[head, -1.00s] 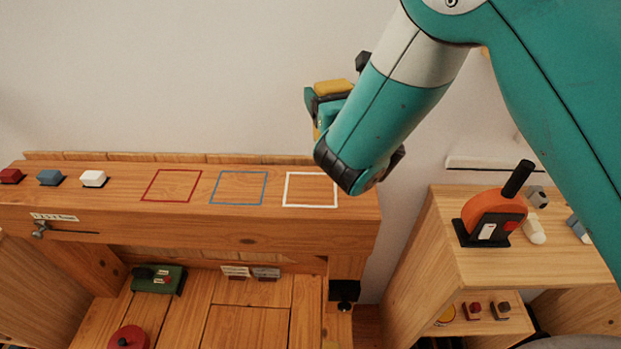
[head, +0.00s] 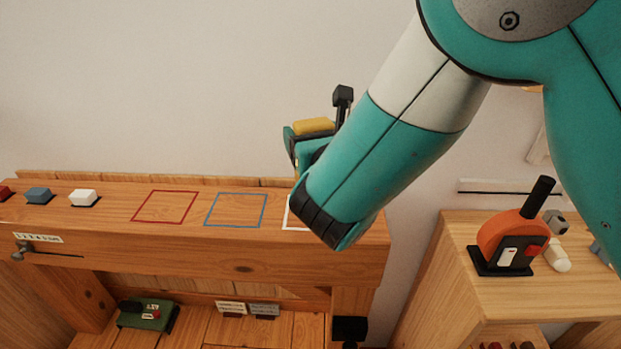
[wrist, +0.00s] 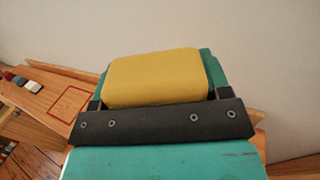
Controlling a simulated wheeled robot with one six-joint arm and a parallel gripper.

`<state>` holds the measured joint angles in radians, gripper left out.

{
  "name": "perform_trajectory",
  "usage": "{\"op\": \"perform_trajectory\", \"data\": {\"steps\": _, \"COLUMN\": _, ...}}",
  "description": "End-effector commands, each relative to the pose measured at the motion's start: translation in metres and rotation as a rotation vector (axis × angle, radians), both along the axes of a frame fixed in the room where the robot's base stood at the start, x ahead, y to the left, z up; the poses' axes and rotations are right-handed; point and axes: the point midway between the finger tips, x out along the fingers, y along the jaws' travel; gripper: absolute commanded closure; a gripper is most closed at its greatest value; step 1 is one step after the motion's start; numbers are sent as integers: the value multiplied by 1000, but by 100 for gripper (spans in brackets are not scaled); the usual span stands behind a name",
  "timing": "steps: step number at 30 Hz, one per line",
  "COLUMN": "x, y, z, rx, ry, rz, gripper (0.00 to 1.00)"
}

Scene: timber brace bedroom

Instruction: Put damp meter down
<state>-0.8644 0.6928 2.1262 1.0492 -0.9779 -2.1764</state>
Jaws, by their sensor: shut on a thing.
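The damp meter appears to be the yellow block (head: 313,125) at my gripper (head: 300,152), above the right end of the wooden bench. It also shows in the wrist view (wrist: 155,78), behind a dark bar on my teal hand. My gripper is shut on it, but my forearm hides most of the jaws and the meter's lower part. The white square outline (head: 291,222) on the bench top is mostly hidden behind my arm. I cannot tell the height of the meter above the bench. A blue outline (head: 235,210) and a red outline (head: 165,206) lie to the left.
White (head: 83,197), blue (head: 38,195) and red (head: 4,192) blocks stand at the bench's left end. An orange device with a black handle (head: 508,240) stands on the side cabinet (head: 470,225) at right. The wall is close behind the bench. The outlined red and blue squares are bare.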

Motion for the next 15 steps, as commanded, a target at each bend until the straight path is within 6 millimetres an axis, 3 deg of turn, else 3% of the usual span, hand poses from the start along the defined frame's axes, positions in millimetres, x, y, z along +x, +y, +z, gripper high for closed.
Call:
{"op": "perform_trajectory", "data": {"steps": 1, "x": 0, "y": 0, "z": -14, "rx": -2, "ry": -1, "rz": 1, "gripper": 57}}
{"op": "perform_trajectory", "data": {"steps": 7, "x": 0, "y": 0, "z": -30, "rx": -1, "ry": -1, "rz": -1, "gripper": 57}}
{"op": "perform_trajectory", "data": {"steps": 15, "x": 0, "y": 0, "z": -67, "rx": 1, "ry": -2, "rz": 0, "gripper": 57}}
